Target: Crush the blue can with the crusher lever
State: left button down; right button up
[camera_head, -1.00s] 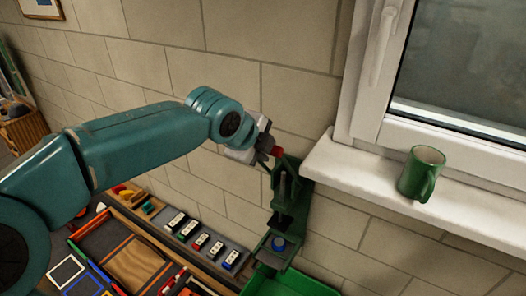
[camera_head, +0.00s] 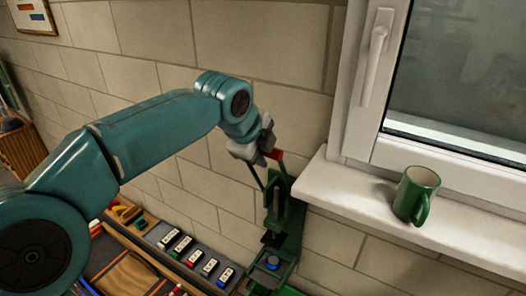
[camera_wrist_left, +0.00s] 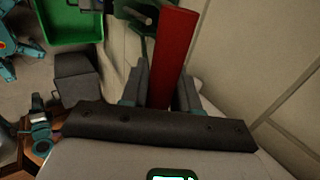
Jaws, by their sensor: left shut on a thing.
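The green can crusher (camera_head: 279,215) is mounted on the wall, left of and below the window sill. Its lever with the red handle (camera_head: 276,154) points up. My left gripper (camera_head: 267,152) is at the handle, and in the left wrist view the red handle (camera_wrist_left: 174,55) sits between its fingers (camera_wrist_left: 168,92), which are shut on it. The blue can (camera_head: 273,262) shows as a small blue round shape low in the crusher, under the dark press plate; most of it is hidden. My right gripper is not in view.
A green mug (camera_head: 416,195) stands on the white window sill (camera_head: 350,186) to the right. Several small labelled boxes (camera_head: 190,251) lie in a grey tray below my left arm. A green bin (camera_wrist_left: 72,22) shows in the left wrist view.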

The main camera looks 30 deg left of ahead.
pick_arm(q)
jog(key=c, duration=0.9)
grip_release()
jog(key=v, duration=1.6)
jog(key=shift+s+a+r, duration=0.1)
jog(key=shift+s, duration=0.15)
jog(key=shift+w, duration=0.1)
